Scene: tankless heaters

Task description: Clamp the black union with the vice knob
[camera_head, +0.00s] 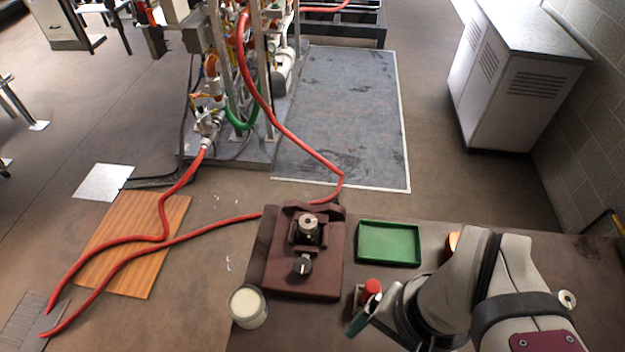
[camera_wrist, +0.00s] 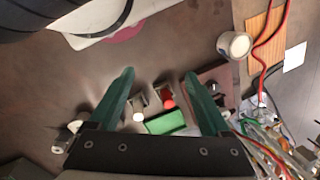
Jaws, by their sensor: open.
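The maroon vice (camera_head: 328,285) stands on the bench in the head view. The black union (camera_head: 308,232), with a lighter top, sits upright between its jaws; I cannot tell how tightly. The black vice knob (camera_head: 302,267), with a white mark, is on the vice's near side. My gripper (camera_wrist: 160,73) shows two green fingers spread wide with nothing held between them. In the head view, its green fingers are low, right of the vice and apart from the knob. In the wrist view the vice (camera_wrist: 222,72) is partly hidden behind the right finger; the union and knob are unclear there.
A green tray (camera_head: 389,244) lies right of the vice. A red-topped item (camera_head: 370,288) stands between the vice and my arm. A pale-topped can (camera_head: 247,306) stands at the vice's lower left. A red hose (camera_head: 215,223) runs behind the vice. Bare bench lies below the vice.

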